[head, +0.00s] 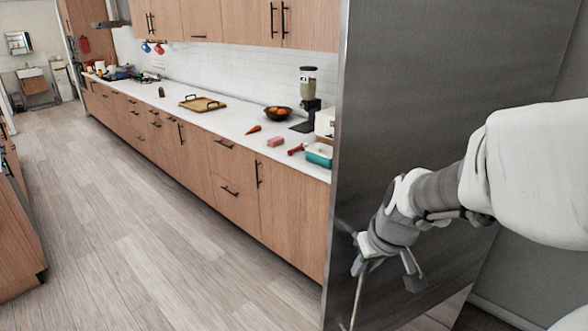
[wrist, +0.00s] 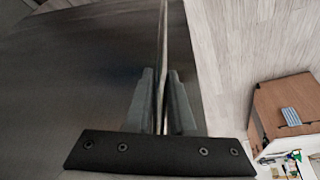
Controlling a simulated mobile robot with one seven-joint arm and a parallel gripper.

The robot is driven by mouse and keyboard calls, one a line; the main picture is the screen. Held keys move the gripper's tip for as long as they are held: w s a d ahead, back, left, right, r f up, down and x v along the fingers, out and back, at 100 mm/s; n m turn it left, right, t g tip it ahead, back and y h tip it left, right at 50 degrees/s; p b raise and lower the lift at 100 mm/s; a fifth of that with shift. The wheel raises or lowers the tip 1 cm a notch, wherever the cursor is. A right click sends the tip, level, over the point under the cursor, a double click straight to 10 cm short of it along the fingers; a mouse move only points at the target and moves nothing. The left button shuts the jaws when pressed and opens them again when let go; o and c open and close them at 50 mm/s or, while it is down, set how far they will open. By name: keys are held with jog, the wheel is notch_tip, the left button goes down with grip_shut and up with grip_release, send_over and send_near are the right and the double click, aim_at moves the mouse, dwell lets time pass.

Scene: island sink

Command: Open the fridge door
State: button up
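The fridge door (head: 425,100) is a tall dark steel panel on the right of the head view. It also fills the left of the wrist view (wrist: 80,65). A thin metal handle (head: 358,295) runs up and down near the door's lower left part. It shows in the wrist view (wrist: 163,35) as a narrow bar running between my fingers. My gripper (head: 368,262) is at this handle, with one finger on each side of it. In the wrist view my gripper (wrist: 161,95) looks closed on the bar. The fingertip contact is partly hidden in the head view.
A long white counter (head: 225,117) over wooden cabinets stands left of the fridge, with a bowl of fruit (head: 278,113), a tray (head: 202,104) and a blender (head: 307,88). The wooden floor (head: 130,230) is clear. An island (head: 18,235) stands at far left.

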jog(key=o, duration=0.4)
jog(key=shift+c, duration=0.2)
jog(key=p+v, duration=0.4)
jog(key=v, duration=0.3)
jog(key=shift+r+p, duration=0.3)
jog(key=shift+s, duration=0.1)
